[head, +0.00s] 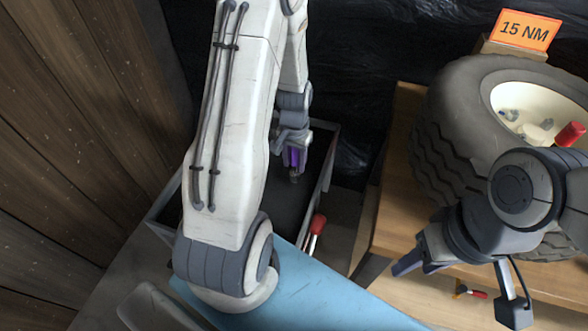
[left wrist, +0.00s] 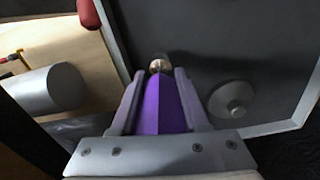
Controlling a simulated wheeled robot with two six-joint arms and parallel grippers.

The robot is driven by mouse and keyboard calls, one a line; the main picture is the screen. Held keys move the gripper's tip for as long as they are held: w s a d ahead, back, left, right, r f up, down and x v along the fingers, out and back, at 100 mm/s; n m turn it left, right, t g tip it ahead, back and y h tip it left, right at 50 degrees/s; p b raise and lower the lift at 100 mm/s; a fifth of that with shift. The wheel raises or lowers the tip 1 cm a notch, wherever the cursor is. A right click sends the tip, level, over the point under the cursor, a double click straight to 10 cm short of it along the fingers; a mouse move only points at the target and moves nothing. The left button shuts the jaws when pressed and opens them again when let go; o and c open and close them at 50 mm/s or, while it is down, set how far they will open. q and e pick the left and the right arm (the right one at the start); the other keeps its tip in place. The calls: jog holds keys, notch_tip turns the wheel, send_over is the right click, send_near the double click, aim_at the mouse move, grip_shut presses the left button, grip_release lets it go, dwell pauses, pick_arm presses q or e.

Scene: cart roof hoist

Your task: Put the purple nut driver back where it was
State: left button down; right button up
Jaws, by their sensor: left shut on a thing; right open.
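The purple nut driver (head: 293,157) is held in my left gripper (head: 291,150), over the inside of a grey-walled tray (head: 327,165) in the head view. In the left wrist view its purple handle (left wrist: 163,105) lies between the two fingers (left wrist: 157,100), with a round metal end pointing away. I cannot tell whether its tip touches the tray floor. My right gripper (head: 420,258) is open and empty, in front of the wheel. My left arm hides part of the tray.
A wheel (head: 455,115) with loose parts in its pale hub stands on the wooden bench at right, by an orange "15 NM" sign (head: 526,30). A red-handled tool (head: 316,228) is beside the tray. A grey round piece (left wrist: 231,101) lies in the tray. A grey cylinder (left wrist: 47,89) stands outside it.

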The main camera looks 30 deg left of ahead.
aim_at(295, 173)
pick_arm(q)
jog(key=shift+f+b, duration=0.3)
jog(key=shift+f, duration=1.35)
jog(key=shift+f, duration=0.1)
jog(key=shift+f, duration=0.1)
jog(key=shift+c, duration=2)
grip_release()
